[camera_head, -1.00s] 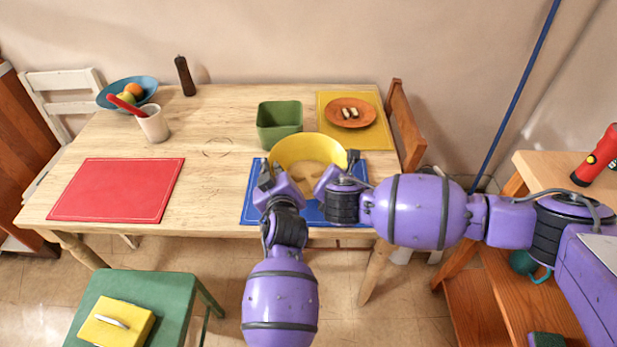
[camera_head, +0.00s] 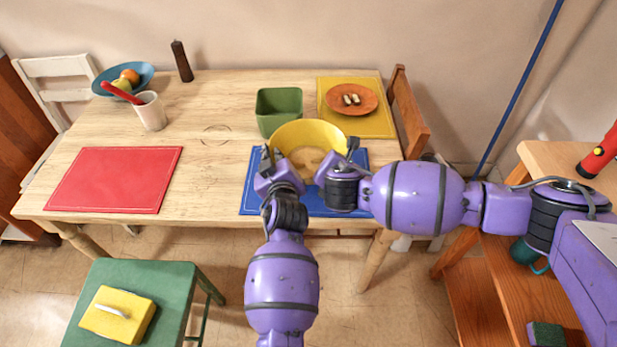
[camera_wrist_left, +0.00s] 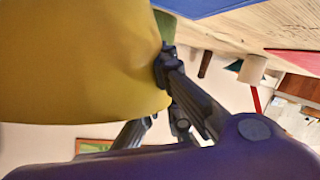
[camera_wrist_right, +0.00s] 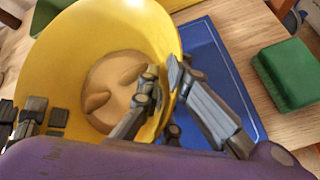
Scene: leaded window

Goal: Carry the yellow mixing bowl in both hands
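The yellow mixing bowl (camera_head: 325,131) is over the blue mat (camera_head: 249,203), near the table's front edge, with a tan, dough-like mass (camera_wrist_right: 117,85) inside. My left gripper (camera_head: 273,163) is at the bowl's left side. In the left wrist view one finger presses the outer wall and the other passes behind the rim. My right gripper (camera_head: 340,160) is at the right side. In the right wrist view its fingers straddle the rim, one inside and one outside. Both look shut on the rim. I cannot tell whether the bowl's base touches the mat.
A green tub (camera_head: 279,112) stands just behind the bowl. A plate (camera_head: 352,98) on a yellow mat (camera_head: 380,125) is behind right. A red mat (camera_head: 115,180) lies left, with bare table between. A chair (camera_head: 407,110) is at the right end, a green stool (camera_head: 168,290) in front left.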

